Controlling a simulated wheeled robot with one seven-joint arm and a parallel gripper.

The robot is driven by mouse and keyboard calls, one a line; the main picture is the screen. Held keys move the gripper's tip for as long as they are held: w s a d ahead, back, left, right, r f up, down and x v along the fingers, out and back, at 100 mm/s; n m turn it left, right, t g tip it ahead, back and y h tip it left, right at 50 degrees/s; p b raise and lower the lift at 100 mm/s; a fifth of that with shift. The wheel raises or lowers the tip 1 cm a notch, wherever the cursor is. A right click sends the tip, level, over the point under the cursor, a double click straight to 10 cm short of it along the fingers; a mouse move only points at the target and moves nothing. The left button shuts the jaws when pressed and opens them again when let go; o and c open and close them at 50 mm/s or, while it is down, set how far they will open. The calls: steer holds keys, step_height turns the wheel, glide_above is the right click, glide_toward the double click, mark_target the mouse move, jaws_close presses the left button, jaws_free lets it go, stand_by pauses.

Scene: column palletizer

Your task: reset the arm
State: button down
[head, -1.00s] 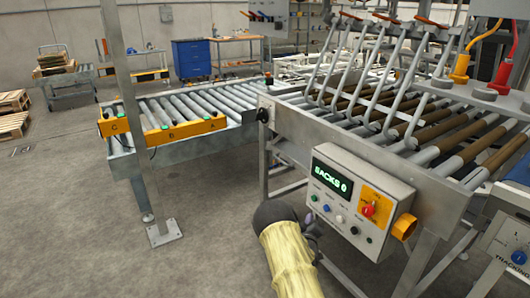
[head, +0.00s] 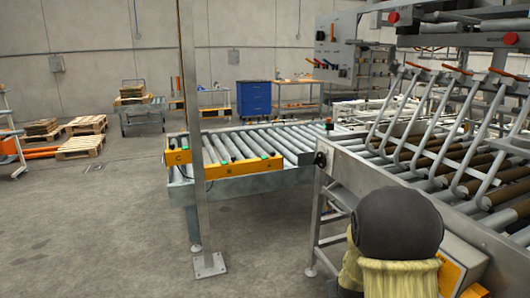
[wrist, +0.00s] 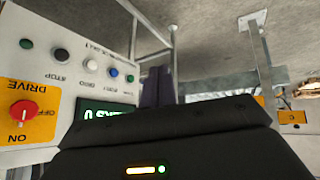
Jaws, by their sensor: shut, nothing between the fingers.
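My gripper (wrist: 156,88) shows in the wrist view as two dark fingers side by side, shut and empty, beyond the black gripper body. The fingers are in front of the floor, beside the control panel (wrist: 40,70), and no contact can be seen. The wrist picture is upside down. The panel has a red knob (wrist: 23,114), several buttons and a lit display (wrist: 105,110). In the head view my arm, with a dark rounded joint and a yellow sleeve, covers most of the panel and hides the gripper.
The sack roller conveyor (head: 455,165) with its grey bent bars stands at the right, close to my arm. A lower roller conveyor (head: 235,185) with an orange edge is in the middle, behind a grey post (head: 197,120). The floor (head: 90,230) at the left is clear.

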steer(key=s+a+r+g+y, duration=0.1)
steer(key=s+a+r+g, duration=0.2)
steer(key=s, duration=0.7)
steer(key=s+a+r+g+y, duration=0.1)
steer(key=s+a+r+g, duration=0.2)
steer(key=s, duration=0.8)
step_height(320, 180, up, 16)
steer(key=a+t+p, duration=0.1)
steer(key=p, duration=1.5)
steer(key=shift+w+a+f, duration=0.1)
